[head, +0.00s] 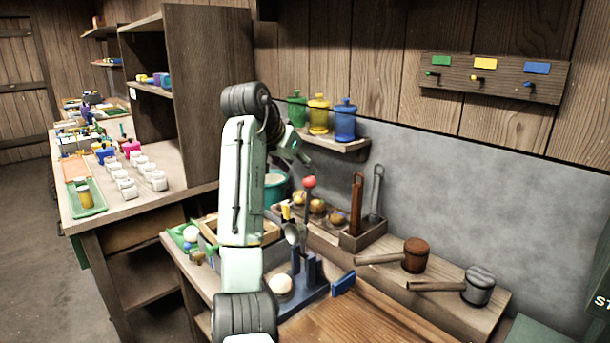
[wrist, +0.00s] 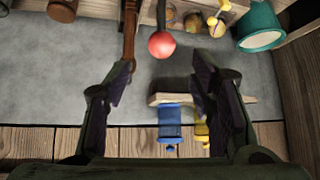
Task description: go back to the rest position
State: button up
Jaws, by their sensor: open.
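My gripper (head: 296,152) is in the air in front of the small wall shelf, partly hidden behind my own arm in the head view. In the wrist view my gripper (wrist: 163,75) has its two dark fingers spread wide apart with nothing between them. A red ball (wrist: 161,44) on a dark stem shows beyond the fingertips. In the head view the red ball (head: 310,182) stands above the bench, below and right of my gripper. A blue jar (wrist: 169,125) shows between the fingers in the wrist view, farther off on the shelf.
The wall shelf (head: 342,146) carries green, yellow and blue jars. A wall rack (head: 495,78) has green, yellow and blue labels over pegs. On the bench are a teal bucket (head: 276,188), a wooden holder (head: 364,237) with upright tools, and two mallets. White cups stand on the left table.

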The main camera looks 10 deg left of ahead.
jog(key=shift+v, duration=1.15)
